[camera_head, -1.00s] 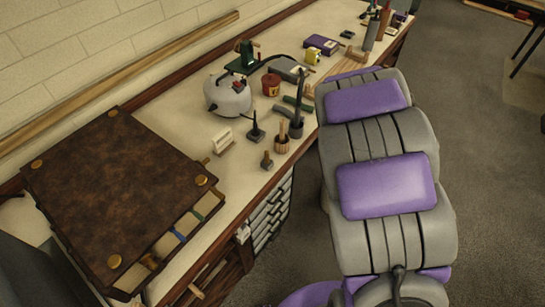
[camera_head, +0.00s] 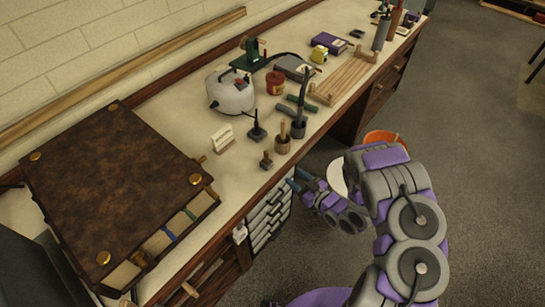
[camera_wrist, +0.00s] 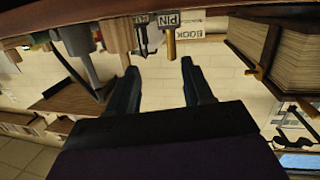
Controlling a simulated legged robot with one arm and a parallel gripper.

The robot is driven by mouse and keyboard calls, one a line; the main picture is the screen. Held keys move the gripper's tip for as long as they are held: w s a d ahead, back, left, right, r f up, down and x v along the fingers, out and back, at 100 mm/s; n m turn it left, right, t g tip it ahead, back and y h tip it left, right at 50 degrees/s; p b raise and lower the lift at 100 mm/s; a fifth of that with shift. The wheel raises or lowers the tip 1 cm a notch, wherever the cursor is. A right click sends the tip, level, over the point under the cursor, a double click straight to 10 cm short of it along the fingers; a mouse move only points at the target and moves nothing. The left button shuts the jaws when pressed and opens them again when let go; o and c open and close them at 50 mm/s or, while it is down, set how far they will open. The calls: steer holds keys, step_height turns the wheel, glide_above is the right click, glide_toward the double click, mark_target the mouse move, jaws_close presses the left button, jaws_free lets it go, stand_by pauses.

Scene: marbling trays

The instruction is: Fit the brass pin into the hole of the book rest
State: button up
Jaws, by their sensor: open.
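The wrist view is upside down. In it a brass pin (camera_wrist: 171,43) stands upright by a small label reading PIN. My gripper (camera_wrist: 159,67) is open and empty, its two dark fingers apart, with the pin beyond the fingertips and not between them. In the head view my gripper (camera_head: 296,179) is at the bench's front edge, beside the drawers. A small brownish upright piece (camera_head: 266,160) near that edge may be the pin in its holder. A slatted wooden rack (camera_head: 343,78) farther along the bench looks like the book rest; I cannot make out its hole.
A large brown book (camera_head: 115,185) lies at the left of the bench. A white sign (camera_head: 222,138), a dark stand (camera_head: 257,131), a wooden brush pot (camera_head: 282,144), a grey cup (camera_head: 298,130) and a kettle (camera_head: 230,92) crowd the middle. An orange bucket (camera_head: 386,139) is behind my arm.

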mark_target(267, 158)
steer(key=shift+m+t+y, duration=0.3)
steer(key=shift+t+y, duration=0.1)
steer(key=shift+y, duration=0.3)
steer(key=x, duration=0.4)
steer(key=s+a+x, duration=0.1)
steer(key=x, duration=0.3)
steer(key=b+x, duration=0.1)
steer(key=x, duration=0.3)
steer(key=shift+s+a+r, duration=0.15)
steer(key=shift+a, duration=0.15)
steer(key=b+x, duration=0.1)
steer(key=x, duration=0.4)
steer(key=shift+d, duration=0.1)
jaws_close()
